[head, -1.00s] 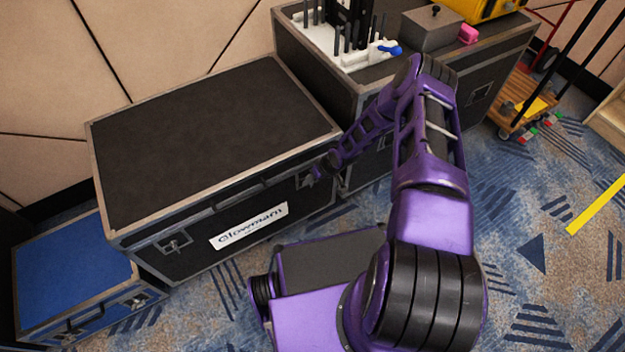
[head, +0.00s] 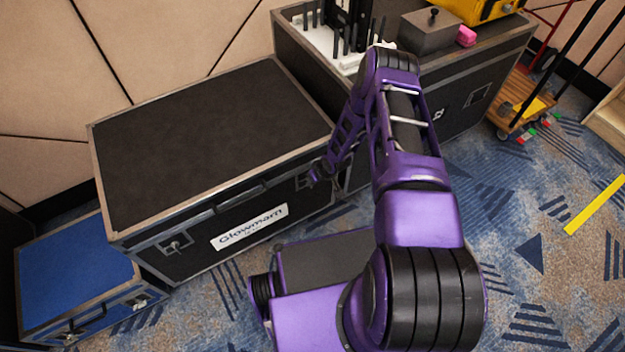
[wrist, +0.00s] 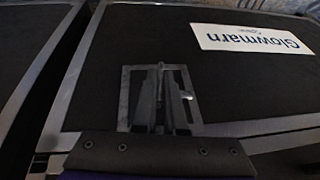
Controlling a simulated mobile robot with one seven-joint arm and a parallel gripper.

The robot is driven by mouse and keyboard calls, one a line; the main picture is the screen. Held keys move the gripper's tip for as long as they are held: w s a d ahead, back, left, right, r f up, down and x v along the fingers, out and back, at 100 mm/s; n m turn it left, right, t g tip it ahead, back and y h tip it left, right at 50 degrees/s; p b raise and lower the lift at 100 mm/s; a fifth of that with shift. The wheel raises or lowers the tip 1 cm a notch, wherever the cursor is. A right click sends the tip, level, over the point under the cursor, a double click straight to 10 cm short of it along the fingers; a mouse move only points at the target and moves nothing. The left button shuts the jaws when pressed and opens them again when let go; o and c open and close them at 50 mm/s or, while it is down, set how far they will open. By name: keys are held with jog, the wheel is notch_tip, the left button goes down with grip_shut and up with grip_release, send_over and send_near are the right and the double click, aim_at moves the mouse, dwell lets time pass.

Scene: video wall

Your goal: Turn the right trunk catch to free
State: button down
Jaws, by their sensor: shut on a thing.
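The black trunk (head: 200,140) with metal edges and a "Glowmarn" label (head: 249,228) stands left of my arm. Its right catch (head: 302,183) is on the front face near the right end, partly hidden by my gripper (head: 316,176). In the wrist view, the catch's metal plate (wrist: 127,100) is seen upside down, and my gripper (wrist: 162,110) is shut on the catch's turning piece at the middle of the plate. The fingers cover most of that piece, so its exact angle is hard to tell. The left catch (head: 174,245) is clear of my arm.
A blue trunk (head: 75,275) stands at the left. A second black case (head: 460,75) behind my arm carries a grey box (head: 428,32), a pink block (head: 466,37) and a yellow case (head: 485,8). A wooden cart (head: 525,95) stands at right. Carpet at right is open.

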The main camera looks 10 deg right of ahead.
jog(key=shift+a+h, duration=0.4)
jog(key=shift+h, duration=0.1)
jog(key=shift+w+r+t, duration=0.2)
jog(key=shift+w+t, duration=0.1)
jog(key=c, duration=1)
grip_release()
jog(key=shift+d+h, duration=0.1)
jog(key=shift+h, duration=0.2)
jog(key=shift+s+d, duration=0.1)
jog(key=shift+d, duration=0.05)
jog(key=shift+s+r, duration=0.1)
jog(key=shift+r, duration=0.15)
jog(key=p+v, duration=0.3)
jog(key=v, duration=1.4)
